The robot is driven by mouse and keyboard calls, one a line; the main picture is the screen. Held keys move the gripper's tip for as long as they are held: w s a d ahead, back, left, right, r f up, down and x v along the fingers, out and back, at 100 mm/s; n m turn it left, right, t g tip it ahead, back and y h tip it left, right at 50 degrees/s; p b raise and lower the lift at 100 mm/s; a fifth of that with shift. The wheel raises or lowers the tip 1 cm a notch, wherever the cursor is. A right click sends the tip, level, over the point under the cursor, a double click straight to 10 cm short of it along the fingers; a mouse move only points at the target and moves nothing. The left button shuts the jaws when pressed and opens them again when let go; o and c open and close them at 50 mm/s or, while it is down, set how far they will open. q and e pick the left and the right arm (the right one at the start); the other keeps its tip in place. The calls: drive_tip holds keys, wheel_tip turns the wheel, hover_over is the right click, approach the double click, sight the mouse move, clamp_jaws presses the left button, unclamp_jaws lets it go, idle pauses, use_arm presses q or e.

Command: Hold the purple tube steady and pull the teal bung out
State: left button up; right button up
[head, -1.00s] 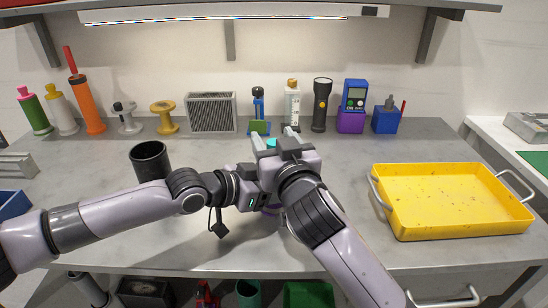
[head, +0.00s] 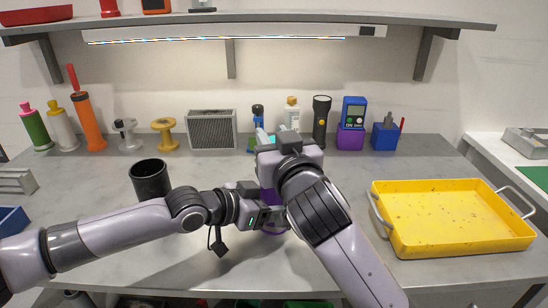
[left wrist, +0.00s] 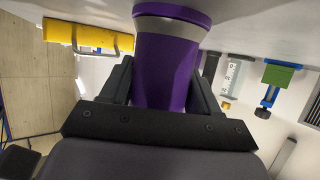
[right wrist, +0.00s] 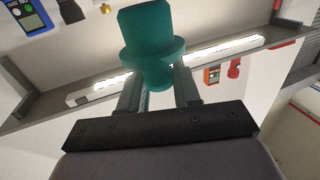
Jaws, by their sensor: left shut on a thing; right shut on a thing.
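The purple tube (left wrist: 165,65) stands between the fingers of my left gripper (left wrist: 160,80), which is shut on it; a grey band and a wider purple end show in the left wrist view. In the head view only part of the purple tube (head: 267,195) shows behind my arms. My right gripper (right wrist: 158,82) is shut on the teal bung (right wrist: 150,50). The bung's flange and both its narrower parts show in the right wrist view, with no tube around them. In the head view my right gripper is above the tube, and its wrist mostly hides the bung.
A yellow tray (head: 384,236) lies at the right of the bench and a black cup (head: 150,182) at the left. Several bottles, spools, a torch (head: 321,122) and devices line the back. A shelf (head: 230,23) runs above.

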wheel_tip(320, 180, up, 6)
drive_tip(key=shift+f, duration=0.15)
use_arm(q)
drive_tip(key=o, duration=1.2)
drive_tip(key=shift+o, duration=0.2)
drive_tip(key=shift+a, duration=0.1)
